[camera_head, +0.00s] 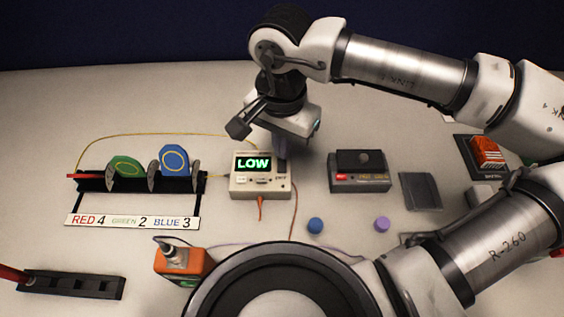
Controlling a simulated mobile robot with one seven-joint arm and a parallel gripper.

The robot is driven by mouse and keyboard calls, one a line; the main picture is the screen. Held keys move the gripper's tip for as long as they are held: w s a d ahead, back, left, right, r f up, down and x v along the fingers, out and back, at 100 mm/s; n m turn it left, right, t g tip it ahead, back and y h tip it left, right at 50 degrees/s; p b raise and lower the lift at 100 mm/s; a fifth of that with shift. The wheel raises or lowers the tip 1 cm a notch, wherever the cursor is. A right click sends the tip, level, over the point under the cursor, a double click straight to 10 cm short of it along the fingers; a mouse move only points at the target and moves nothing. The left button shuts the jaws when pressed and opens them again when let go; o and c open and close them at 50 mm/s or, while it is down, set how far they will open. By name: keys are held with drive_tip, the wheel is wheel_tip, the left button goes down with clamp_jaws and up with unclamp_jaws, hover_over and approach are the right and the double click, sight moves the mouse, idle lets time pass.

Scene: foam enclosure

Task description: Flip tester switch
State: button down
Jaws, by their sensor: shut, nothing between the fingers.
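The tester (272,187) is a small beige box with a dark screen that reads "LOW" in green letters. It stands near the middle of the table. Small controls and labels show on its front below the screen, but they are too small to tell which is the switch. An orange-red lead hangs from its front edge. My gripper (281,150) is shut and empty. It points down at the back right of the tester, with its fingertips close to the tester's top right corner. I cannot tell whether they touch it.
A black rack (140,180) with green and blue discs stands left, behind a sign (132,222) reading RED 4, GREEN 2, BLUE 3. An orange box (182,263) lies front left. A dark box (358,171) stands right. Blue (315,225) and purple (382,224) knobs lie in front. Thin wires cross the table.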

sight(282, 161)
drive_tip(key=shift+f+b, duration=1.05)
drive_tip(key=shift+b, duration=0.05)
idle(0.9)
drive_tip(key=shift+r, duration=0.1)
drive_tip(key=shift+r+p, duration=2)
drive_tip(key=shift+r, duration=1.5)
drive_tip(key=shift+f, duration=0.1)
